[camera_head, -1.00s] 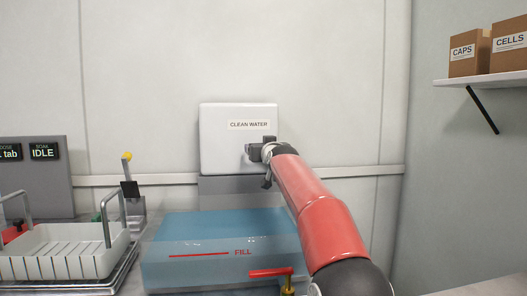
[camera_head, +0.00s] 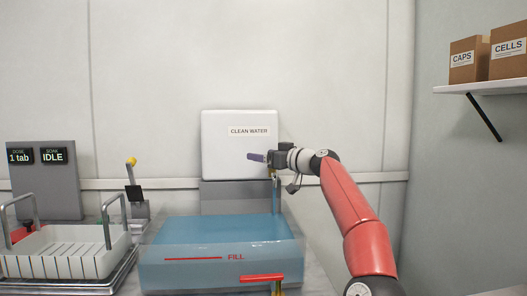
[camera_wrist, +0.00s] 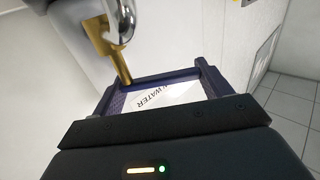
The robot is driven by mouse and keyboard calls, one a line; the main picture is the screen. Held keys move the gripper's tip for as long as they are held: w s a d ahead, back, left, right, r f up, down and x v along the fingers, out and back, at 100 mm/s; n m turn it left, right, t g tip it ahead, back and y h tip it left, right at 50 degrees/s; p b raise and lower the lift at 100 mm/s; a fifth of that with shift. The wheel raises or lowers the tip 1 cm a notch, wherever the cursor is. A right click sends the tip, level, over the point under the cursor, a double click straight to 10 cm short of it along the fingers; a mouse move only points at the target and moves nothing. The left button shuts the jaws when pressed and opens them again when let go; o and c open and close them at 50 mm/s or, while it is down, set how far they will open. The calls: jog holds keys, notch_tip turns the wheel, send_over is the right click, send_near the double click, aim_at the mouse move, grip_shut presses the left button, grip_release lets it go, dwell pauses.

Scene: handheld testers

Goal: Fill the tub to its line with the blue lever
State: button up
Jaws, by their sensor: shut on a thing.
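A clear tub (camera_head: 170,277) of bluish water stands below the white CLEAN WATER tank (camera_head: 222,140). A red line marked FILL (camera_head: 236,257) runs across its front; the exact water level against it is hard to tell. My gripper (camera_head: 258,157) is at the tank's lower right front, pointing left. In the wrist view, its fingers close around a dark blue bar, seemingly the blue lever (camera_wrist: 160,80), next to a brass stem (camera_wrist: 112,50). In the head view, my gripper partly hides the tap (camera_head: 274,190).
A red lever (camera_head: 262,278) on a brass fitting is at the tub's front. A white basket (camera_head: 65,255) stands on the left, beside a yellow-knobbed lever (camera_head: 131,163). A grey panel (camera_head: 45,185) reads 1 tab and IDLE. Boxes sit on a shelf (camera_head: 490,83) at upper right.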

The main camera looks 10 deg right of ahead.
jog(key=shift+n+g+y, duration=0.3)
jog(key=shift+y, duration=0.1)
jog(key=o, duration=1.4)
jog(key=shift+s+d, duration=0.1)
jog(key=b+v, duration=0.4)
jog(key=v, duration=0.3)
jog(key=shift+s+d, duration=0.2)
jog(key=shift+s, duration=0.1)
